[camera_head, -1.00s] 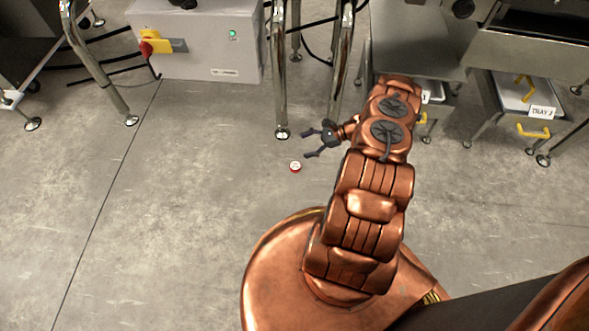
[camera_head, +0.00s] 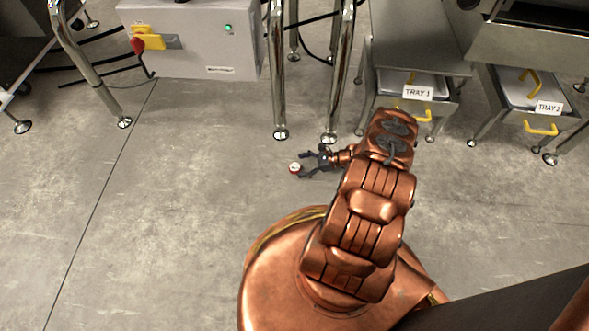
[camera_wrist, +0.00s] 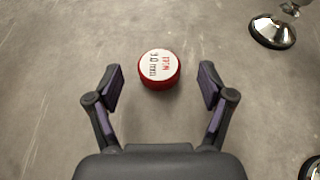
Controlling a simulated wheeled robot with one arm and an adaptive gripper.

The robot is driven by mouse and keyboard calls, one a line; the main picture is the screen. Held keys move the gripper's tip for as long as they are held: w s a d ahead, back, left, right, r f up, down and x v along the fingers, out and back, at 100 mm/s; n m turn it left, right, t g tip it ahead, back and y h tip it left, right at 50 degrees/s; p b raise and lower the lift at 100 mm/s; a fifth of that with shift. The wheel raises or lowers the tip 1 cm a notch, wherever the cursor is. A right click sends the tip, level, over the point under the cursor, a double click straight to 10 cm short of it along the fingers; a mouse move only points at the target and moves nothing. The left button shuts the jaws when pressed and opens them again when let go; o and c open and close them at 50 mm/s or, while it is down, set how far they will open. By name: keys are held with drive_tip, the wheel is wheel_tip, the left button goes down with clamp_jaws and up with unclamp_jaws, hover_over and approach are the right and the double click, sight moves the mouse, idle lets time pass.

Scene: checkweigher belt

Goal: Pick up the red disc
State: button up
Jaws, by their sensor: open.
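The red disc (camera_head: 295,168) lies on the concrete floor, with a white top that bears printed text and a red side. In the wrist view the disc (camera_wrist: 159,68) is at upper centre, just beyond and between the two fingertips. My gripper (camera_head: 305,167) is open and low, to the right of the disc in the head view, with its fingers pointing at it. In the wrist view my gripper (camera_wrist: 160,85) has its dark fingers spread wide on either side, with nothing between the pads and no visible contact with the disc.
Chromed table legs (camera_head: 279,100) with round feet stand behind the disc. A grey control box (camera_head: 190,45) is at the back left. Tray 1 (camera_head: 425,84) and Tray 2 (camera_head: 519,90) sit at the back right. A levelling foot (camera_wrist: 273,32) shows in the wrist view. The floor left of the disc is clear.

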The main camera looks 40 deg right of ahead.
sight(294, 167)
drive_tip(key=shift+b+x, duration=0.5)
drive_tip(key=shift+x, duration=1.2)
drive_tip(key=c, duration=1.3)
